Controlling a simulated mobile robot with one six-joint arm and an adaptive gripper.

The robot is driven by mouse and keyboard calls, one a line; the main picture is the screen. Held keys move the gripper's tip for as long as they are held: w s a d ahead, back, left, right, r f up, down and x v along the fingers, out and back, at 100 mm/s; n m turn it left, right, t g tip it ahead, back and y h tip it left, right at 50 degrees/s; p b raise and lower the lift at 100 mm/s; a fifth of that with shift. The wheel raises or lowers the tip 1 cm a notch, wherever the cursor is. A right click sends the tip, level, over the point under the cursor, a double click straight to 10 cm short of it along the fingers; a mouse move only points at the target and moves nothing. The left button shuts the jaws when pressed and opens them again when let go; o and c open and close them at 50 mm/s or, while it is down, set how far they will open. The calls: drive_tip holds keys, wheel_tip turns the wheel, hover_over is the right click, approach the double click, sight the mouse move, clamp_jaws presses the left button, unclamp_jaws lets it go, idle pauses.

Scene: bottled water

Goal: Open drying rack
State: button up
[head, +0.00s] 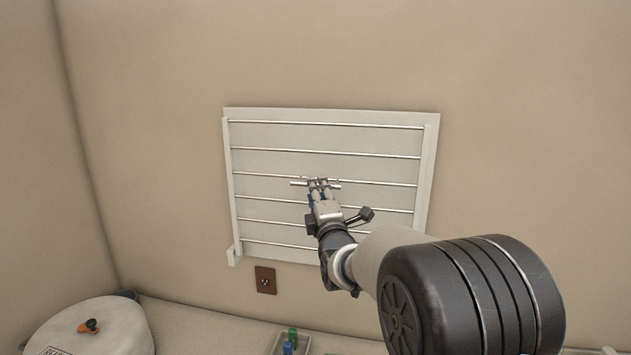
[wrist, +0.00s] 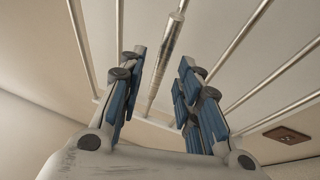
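The drying rack (head: 433,150) is a white wall-mounted frame with several thin horizontal rods. It lies flat against the wall panel. A short, thicker metal bar (head: 297,183) sits near its middle; it also shows in the wrist view (wrist: 166,62). My gripper (head: 319,182) is at this bar, its fingers pointing toward the rack. In the wrist view my gripper (wrist: 164,58) has its two blue-padded fingers apart, one on each side of the bar, with visible gaps between pads and bar.
A brown wall outlet (head: 265,280) is below the rack. A round white lid or container (head: 85,330) with an orange knob is at lower left. A tray with small green (head: 293,333) and blue (head: 287,348) items is at the bottom. The wall around the rack is clear.

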drive_tip(key=shift+p+x, duration=0.3)
drive_tip(key=shift+x, duration=1.45)
drive_tip(key=shift+c, duration=0.2)
clamp_jaws()
